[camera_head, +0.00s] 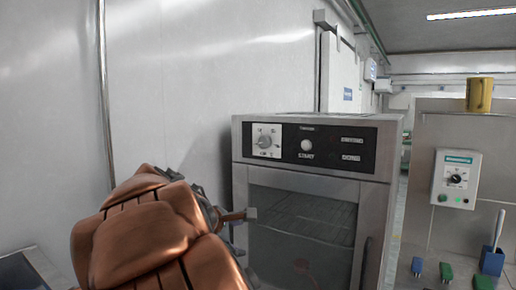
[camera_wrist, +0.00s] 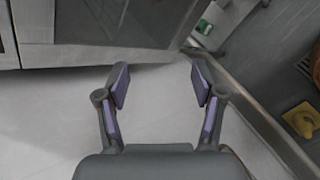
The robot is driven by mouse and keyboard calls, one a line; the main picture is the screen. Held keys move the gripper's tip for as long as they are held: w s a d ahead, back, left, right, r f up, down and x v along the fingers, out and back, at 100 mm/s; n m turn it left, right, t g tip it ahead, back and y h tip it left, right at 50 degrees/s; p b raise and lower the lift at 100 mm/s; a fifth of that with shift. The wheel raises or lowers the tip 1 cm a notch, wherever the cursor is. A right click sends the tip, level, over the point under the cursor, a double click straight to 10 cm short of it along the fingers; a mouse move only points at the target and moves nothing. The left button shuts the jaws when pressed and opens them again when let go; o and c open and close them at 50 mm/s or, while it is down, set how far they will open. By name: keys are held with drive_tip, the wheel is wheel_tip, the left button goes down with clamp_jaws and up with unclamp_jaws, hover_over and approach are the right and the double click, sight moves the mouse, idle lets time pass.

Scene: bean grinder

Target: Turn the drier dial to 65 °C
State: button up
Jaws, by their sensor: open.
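The drier (camera_head: 300,178) is a steel cabinet with a glass door and a black control strip on top. Its dial (camera_head: 265,142) is a small round knob on a white square plate at the left of the strip. The scale marks are too small to read, and I cannot tell the setting. In the head view my copper arm hides most of my gripper; a fingertip (camera_head: 250,214) shows in front of the door, below the dial. In the wrist view my gripper (camera_wrist: 160,86) is open and empty, pointing at the floor and the cabinet's lower edge. The dial is not in that view.
A round START button (camera_head: 306,145) sits right of the dial. A control box (camera_head: 456,179) with another dark knob hangs on a steel panel at right, with a yellow mug (camera_head: 479,95) above. A blue holder (camera_head: 492,260) stands lower right. A white wall is at left.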

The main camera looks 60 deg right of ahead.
drive_tip(key=w+d+r+n+h, duration=0.3)
drive_tip(key=d+r, duration=0.6)
drive_tip(key=n+h, duration=0.5)
drive_tip(key=n, duration=0.2)
approach(263, 142)
drive_tip(key=d, duration=0.2)
drive_tip(key=d+p, duration=0.1)
drive_tip(key=d, duration=0.4)
drive_tip(key=shift+d+r+p, duration=0.25)
drive_tip(key=shift+d+p, duration=0.15)
drive_tip(key=shift+w+d+f, duration=0.1)
drive_tip(key=shift+d, duration=0.45)
drive_tip(key=shift+c, duration=0.2)
drive_tip(key=c, duration=1.1)
drive_tip(key=shift+m, duration=0.3)
